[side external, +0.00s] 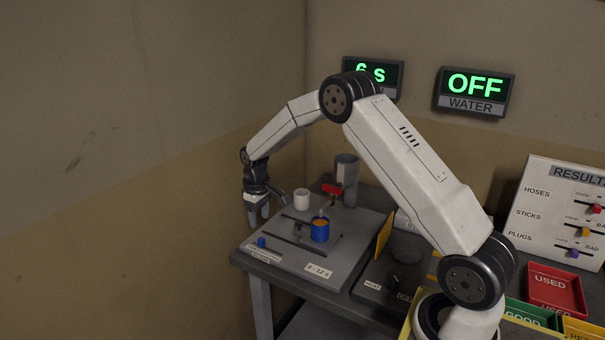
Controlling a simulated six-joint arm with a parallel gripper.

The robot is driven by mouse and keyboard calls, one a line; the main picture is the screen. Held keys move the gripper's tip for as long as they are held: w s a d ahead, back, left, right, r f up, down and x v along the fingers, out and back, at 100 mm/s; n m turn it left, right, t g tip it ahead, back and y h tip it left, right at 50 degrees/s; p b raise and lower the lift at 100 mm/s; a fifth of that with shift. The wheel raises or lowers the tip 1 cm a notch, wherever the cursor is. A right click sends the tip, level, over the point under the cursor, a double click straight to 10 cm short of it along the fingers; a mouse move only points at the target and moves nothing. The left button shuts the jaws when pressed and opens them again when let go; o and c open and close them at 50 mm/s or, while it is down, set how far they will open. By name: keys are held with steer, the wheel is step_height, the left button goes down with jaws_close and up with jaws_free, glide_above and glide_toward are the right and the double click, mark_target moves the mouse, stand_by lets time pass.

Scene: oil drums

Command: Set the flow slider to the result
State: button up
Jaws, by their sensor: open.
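The results board (535,205) stands at the right with three sliders, labelled hoses, sticks and plugs. The red knob (595,208) is at the hoses row, the yellow knob (585,231) at sticks and the purple knob (573,253) at plugs. All three sit towards the right, bad side. I cannot read a label saying flow. My gripper (258,220) is open and empty, pointing down over the left part of the grey bench station, far from the board. A blue drum (320,233) with orange contents stands on the station, right of my gripper.
A white cup (301,199), a grey cylinder (347,172) with a red valve handle (332,189) and a small blue piece (262,242) are on the station. The water display (475,92) reads OFF; a timer display (385,75) reads 6 s, partly hidden. A red used tray (572,288) lies below the board.

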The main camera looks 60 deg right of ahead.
mark_target(261, 239)
steer(key=shift+f, duration=3.9)
jaws_close()
